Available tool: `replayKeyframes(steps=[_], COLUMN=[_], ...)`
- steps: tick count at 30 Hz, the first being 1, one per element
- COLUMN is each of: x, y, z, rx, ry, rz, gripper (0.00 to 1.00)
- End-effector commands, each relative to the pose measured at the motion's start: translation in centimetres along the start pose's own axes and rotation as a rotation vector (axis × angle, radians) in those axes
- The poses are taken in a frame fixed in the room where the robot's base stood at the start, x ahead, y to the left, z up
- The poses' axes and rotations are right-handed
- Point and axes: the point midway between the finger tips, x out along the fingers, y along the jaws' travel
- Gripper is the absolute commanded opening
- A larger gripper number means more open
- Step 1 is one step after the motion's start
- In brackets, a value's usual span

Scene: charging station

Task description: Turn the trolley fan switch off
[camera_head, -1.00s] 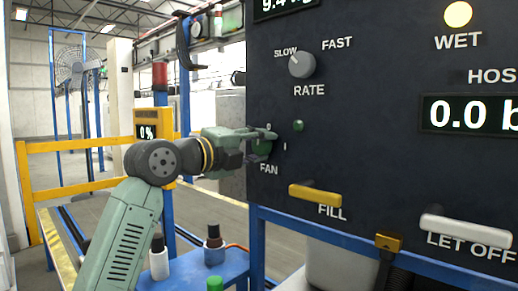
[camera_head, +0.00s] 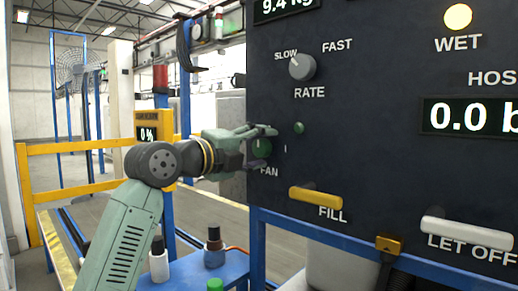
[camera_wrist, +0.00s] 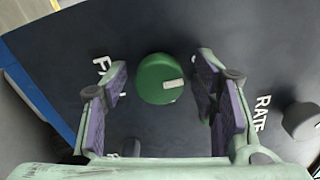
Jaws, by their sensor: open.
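The fan switch is a round green knob (camera_head: 262,149) with a white mark, above the label FAN on the dark panel. In the wrist view the knob (camera_wrist: 158,82) shows whole, its white mark pointing right, towards the RATE side, which is up on the panel. My gripper (camera_head: 259,147) is open at the knob. In the wrist view my gripper (camera_wrist: 162,80) has one purple-padded finger on each side, with visible gaps to the knob. A small green lamp (camera_head: 299,127) sits up and right of the knob; I cannot tell whether it is lit.
The grey RATE knob (camera_head: 302,67) is above, the yellow FILL handle (camera_head: 315,197) below right, and the white LET OFF handle (camera_head: 467,228) further right. A blue trolley shelf (camera_head: 190,268) with bottles lies below my arm. A yellow railing (camera_head: 75,147) stands behind.

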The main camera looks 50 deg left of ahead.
Motion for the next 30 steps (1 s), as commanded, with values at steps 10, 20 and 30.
replayKeyframes(steps=[10, 20, 30], x=[-2.6, -9.4, -12.0], y=[0.1, 0.0, 0.0], z=[0.1, 0.1, 0.0], rx=[0.000, -0.001, 0.001], ry=[-0.002, -0.003, 0.000], rz=[0.001, 0.000, 0.000], gripper=[0.54, 0.54, 0.54])
